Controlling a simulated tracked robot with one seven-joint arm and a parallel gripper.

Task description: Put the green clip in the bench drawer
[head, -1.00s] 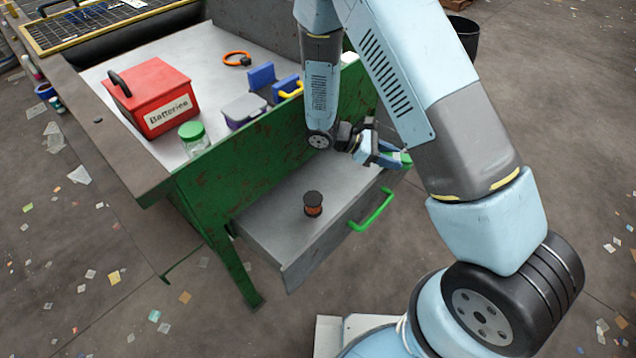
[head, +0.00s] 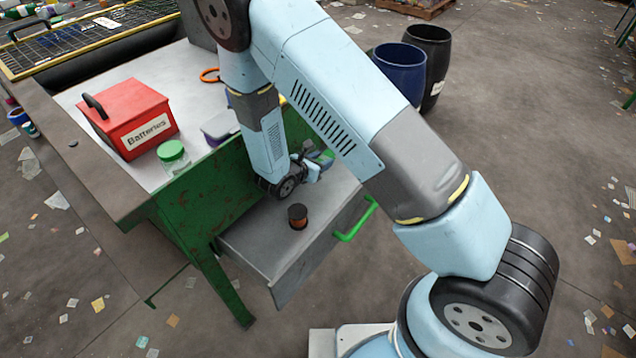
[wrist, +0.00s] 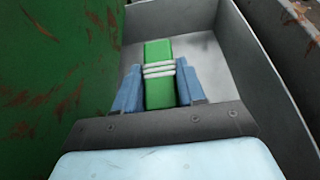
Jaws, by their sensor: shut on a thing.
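The green clip (wrist: 158,95) is a green block with white bands around its middle. My gripper (wrist: 158,84) is shut on it, a blue finger on each side. In the head view my gripper (head: 317,163) is over the far part of the open bench drawer (head: 258,238), close to the green bench side, and the clip is largely hidden. In the wrist view the grey drawer (wrist: 243,62) shows beneath and around the clip. I cannot tell the gap between clip and drawer floor.
A dark spool with an orange-brown winding (head: 298,217) stands in the drawer's near part. The drawer's green handle (head: 356,222) is on its front. A red batteries box (head: 124,118) and a green-lidded jar (head: 173,157) stand on the bench. Blue and black barrels (head: 402,73) stand behind.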

